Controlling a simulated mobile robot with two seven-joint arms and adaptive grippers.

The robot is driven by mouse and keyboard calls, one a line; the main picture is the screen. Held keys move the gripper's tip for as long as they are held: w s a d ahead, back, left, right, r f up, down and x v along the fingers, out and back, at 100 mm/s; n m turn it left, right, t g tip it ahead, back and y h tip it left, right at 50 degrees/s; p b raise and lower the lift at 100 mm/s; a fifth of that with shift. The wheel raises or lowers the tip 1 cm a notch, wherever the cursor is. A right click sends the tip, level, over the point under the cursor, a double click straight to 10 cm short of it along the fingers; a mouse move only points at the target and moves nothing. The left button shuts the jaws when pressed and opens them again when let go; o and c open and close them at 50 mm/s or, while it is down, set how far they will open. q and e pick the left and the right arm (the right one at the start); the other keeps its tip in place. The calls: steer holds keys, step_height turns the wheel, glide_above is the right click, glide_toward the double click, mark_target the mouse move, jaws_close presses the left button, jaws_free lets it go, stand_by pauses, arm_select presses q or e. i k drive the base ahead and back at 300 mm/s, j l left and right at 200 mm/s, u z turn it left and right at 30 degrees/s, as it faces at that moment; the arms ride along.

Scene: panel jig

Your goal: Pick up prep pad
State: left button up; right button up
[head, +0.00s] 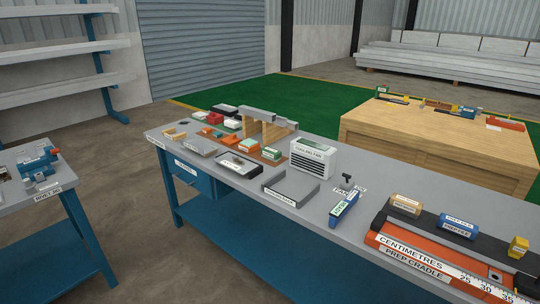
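I cannot pick out the prep pad for certain, because most labels are too small to read. A tan block with a white label (405,205) and a blue block with a white label (457,227) lie at the right of the grey workbench (225,200). They are beside the orange prep cradle (410,270), which carries a centimetre scale. Small green-and-white (246,145) and orange (206,131) blocks lie further back on the bench. Neither of my grippers is in view.
A white vented box (312,158), a grey tray (291,187) and a blue labelled tool (345,207) stand mid-bench. A wooden table (440,140) with tools is behind. Another blue-legged bench (30,195) is at left. Floor between the benches is clear.

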mark_target(271, 154)
steer(key=i+j, duration=0.25)
steer(key=j, duration=0.15)
steer(key=i+j+z, duration=0.1)
steer(key=i+j, duration=0.45)
steer(key=j, duration=0.25)
steer(key=i+j, duration=0.25)
steer(key=j, duration=0.2)
steer(key=i+j+z, duration=0.1)
steer(key=i+j, duration=0.15)
steer(key=j, duration=0.15)
